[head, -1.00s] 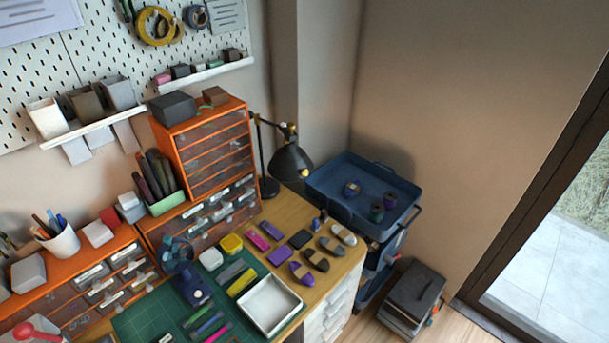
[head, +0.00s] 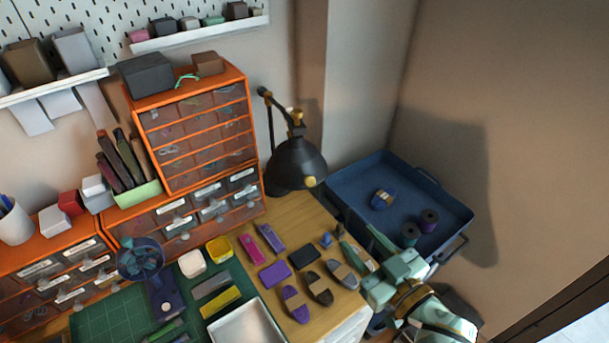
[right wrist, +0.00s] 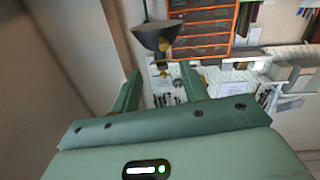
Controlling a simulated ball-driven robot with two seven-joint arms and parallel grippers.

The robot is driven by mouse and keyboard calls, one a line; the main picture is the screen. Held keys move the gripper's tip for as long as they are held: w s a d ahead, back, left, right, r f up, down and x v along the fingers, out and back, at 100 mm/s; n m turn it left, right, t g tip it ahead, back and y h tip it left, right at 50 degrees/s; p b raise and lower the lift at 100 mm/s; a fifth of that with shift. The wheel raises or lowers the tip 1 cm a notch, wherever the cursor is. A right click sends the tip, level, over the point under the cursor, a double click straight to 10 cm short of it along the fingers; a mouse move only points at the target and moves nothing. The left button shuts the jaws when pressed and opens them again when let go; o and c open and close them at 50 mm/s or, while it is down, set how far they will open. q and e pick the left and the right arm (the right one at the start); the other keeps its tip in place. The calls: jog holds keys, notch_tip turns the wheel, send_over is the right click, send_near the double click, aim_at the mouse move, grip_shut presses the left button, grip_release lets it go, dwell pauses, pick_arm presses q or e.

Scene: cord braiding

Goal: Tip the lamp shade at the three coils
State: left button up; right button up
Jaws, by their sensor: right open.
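The black lamp shade (head: 298,163) hangs from its jointed arm beside the orange drawer cabinet, its mouth down and a little to the right. It also shows in the right wrist view (right wrist: 157,36), beyond the fingertips. Several banded cord coils lie at the desk's right end, among them a purple coil (head: 294,303), a dark brown coil (head: 319,289) and a grey coil (head: 342,274). I cannot tell which three are meant. My right gripper (head: 354,235) is open and empty at the desk's right edge, apart from the shade. My left gripper is out of view.
A blue tray trolley (head: 448,205) holding a blue ball and two dark spools stands right of the desk. The orange cabinet (head: 200,130) stands behind. A small fan (head: 140,262) and a white tray (head: 247,328) are on the desk.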

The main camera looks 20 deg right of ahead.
jog(key=r, duration=0.2)
send_near(312, 183)
jog(key=x, duration=0.9)
jog(key=shift+b, duration=0.35)
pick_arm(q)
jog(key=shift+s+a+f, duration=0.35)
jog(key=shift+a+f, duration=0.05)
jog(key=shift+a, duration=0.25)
pick_arm(e)
jog(key=shift+a, duration=0.1)
